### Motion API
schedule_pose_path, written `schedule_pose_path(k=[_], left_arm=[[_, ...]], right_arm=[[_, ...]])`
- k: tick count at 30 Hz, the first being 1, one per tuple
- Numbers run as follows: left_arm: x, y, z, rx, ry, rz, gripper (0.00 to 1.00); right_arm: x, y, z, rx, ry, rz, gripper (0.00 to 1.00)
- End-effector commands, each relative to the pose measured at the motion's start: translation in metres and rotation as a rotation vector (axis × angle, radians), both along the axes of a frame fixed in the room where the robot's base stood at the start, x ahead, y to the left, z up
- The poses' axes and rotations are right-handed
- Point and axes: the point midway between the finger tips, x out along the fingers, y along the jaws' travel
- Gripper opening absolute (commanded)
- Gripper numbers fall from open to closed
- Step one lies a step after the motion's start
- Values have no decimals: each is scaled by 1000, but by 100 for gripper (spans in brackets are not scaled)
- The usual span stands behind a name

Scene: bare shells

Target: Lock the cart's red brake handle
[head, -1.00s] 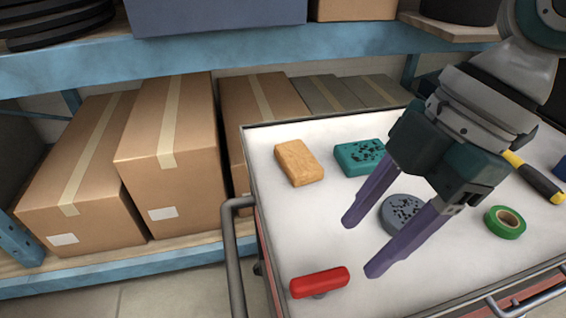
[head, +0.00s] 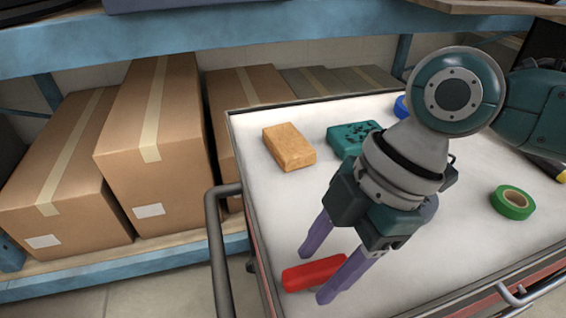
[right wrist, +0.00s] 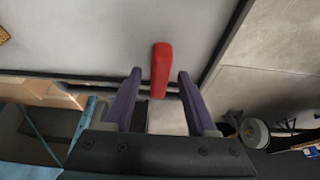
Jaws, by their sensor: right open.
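The red brake handle (head: 310,273) lies at the front left corner of the white cart top (head: 252,150). I see space between the handle and both fingers there. My left gripper is not in view.
On the cart top are a tan block (head: 289,147), a teal sponge-like block (head: 352,138) and a green tape roll (head: 512,202). The cart's grey push rail (head: 218,250) runs at its left. Cardboard boxes (head: 155,150) fill the blue shelf behind.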

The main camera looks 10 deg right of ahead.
Motion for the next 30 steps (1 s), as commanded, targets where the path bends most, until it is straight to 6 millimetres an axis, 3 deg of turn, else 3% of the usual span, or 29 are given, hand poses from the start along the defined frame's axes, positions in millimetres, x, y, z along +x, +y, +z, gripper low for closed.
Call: schedule_pose_path(k=[5, 20, 30], left_arm=[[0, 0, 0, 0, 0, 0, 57], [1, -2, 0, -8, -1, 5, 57], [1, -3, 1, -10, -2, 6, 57]], right_arm=[[0, 0, 0, 0, 0, 0, 55], [0, 0, 0, 0, 1, 0, 0], [0, 0, 1, 0, 1, -2, 0]])
